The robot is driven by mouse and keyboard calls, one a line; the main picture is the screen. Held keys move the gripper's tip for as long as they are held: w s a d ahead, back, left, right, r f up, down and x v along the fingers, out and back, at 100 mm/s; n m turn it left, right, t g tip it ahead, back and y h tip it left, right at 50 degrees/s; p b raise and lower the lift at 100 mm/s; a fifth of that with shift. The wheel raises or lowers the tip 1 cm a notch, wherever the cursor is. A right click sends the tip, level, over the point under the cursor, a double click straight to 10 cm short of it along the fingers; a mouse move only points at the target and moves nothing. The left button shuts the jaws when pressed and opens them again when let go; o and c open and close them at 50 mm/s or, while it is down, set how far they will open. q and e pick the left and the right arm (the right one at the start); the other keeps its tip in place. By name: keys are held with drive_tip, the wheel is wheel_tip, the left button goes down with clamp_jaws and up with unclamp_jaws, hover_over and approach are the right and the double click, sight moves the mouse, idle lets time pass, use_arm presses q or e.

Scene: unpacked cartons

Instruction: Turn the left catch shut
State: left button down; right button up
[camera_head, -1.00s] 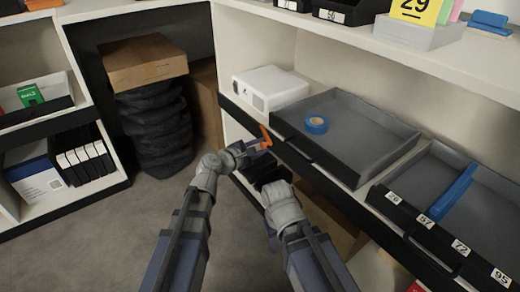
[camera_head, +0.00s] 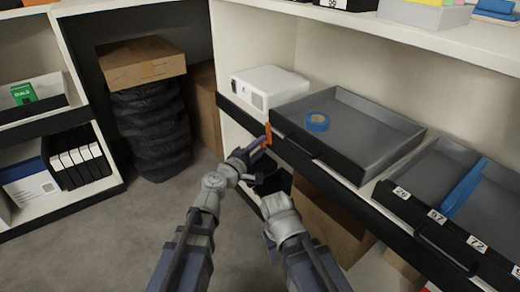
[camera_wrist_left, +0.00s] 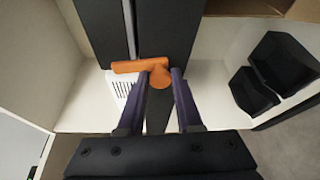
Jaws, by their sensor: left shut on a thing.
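The left catch (camera_head: 268,134) is a small orange piece at the left front corner of the grey tray drawer (camera_head: 365,160), beside the black shelf edge. It stands about upright in the head view. In the left wrist view the orange catch (camera_wrist_left: 140,66) has a bar lying across the gap between two dark strips, and a rounded end. My left gripper (camera_head: 262,143) is at the catch, and its purple fingers (camera_wrist_left: 163,74) are closed around the rounded end. My right arm (camera_head: 283,215) is low in the middle; its fingertips cannot be made out.
A blue tape roll (camera_head: 317,122) lies in the drawer. A white box-shaped device (camera_head: 268,88) stands left of it. A drawer with number labels (camera_head: 440,215) is at right. Black bins (camera_wrist_left: 268,72) show below the shelf. The floor (camera_head: 100,240) at left is clear.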

drive_tip(key=shift+f, duration=0.1)
idle(0.5)
use_arm(q)
drive_tip(key=c, duration=0.6)
unclamp_jaws()
drive_tip(key=shift+s, duration=0.1)
